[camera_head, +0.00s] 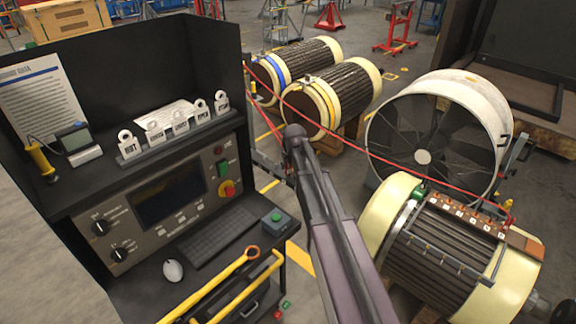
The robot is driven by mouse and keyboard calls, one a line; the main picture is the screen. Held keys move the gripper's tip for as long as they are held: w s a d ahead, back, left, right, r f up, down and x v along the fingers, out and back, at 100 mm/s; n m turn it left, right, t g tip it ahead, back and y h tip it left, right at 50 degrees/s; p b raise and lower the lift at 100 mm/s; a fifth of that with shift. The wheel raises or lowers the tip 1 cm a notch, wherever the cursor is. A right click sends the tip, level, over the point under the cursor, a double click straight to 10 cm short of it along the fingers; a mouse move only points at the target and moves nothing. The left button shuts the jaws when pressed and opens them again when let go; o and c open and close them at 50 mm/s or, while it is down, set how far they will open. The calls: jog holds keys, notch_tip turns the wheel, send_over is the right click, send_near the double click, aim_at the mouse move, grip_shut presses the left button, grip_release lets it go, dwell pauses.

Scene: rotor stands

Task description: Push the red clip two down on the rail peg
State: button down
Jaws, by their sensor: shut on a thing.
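A rail strip (519,238) with several small white labels runs along the top of the cream-ended rotor (381,223) at lower right. A green piece (420,193) is near the strip's left end. I cannot tell which piece is red clip two, and the pegs are too small to make out. My arm rises from the bottom middle; my gripper is not visible.
Two cream-ended rotors (331,101) and a large fan-like drum (484,100) stand behind. Red cables cross behind my arm.

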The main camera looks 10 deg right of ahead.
jog(key=shift+f, duration=0.3)
jog(key=shift+c, duration=1.5)
grip_release()
jog(key=shift+r, duration=0.15)
